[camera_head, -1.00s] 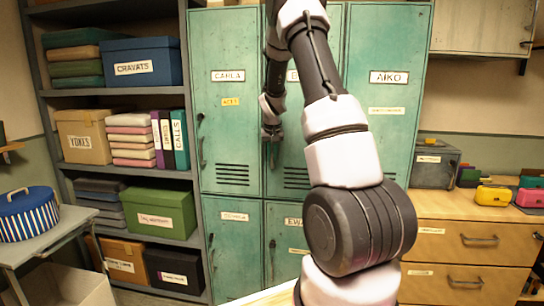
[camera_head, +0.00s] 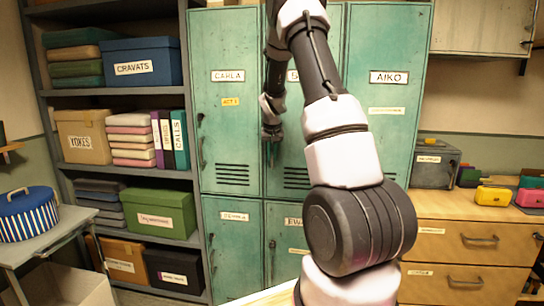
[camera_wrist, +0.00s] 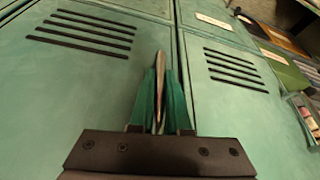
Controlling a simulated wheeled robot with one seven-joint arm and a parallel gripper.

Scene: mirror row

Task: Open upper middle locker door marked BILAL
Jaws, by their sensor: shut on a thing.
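The upper middle locker door (camera_head: 293,152) is green and looks closed, with dark vent slots low on it. My arm covers most of its label, leaving only the first part in sight. My gripper (camera_head: 271,155) is at the left edge of this door. In the wrist view, which looks upside down, the door (camera_wrist: 75,85) is on the left. There my gripper (camera_wrist: 160,90) has its green fingers shut on a thin upright bar, seemingly the door's handle (camera_wrist: 161,78). The fingers partly hide the bar.
The CARLA door (camera_head: 225,130) is closed on the left and the AIKO door (camera_head: 385,140) closed on the right. A dark shelf (camera_head: 188,190) with boxes stands left of the lockers. A wooden drawer cabinet (camera_head: 470,250) stands at the right.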

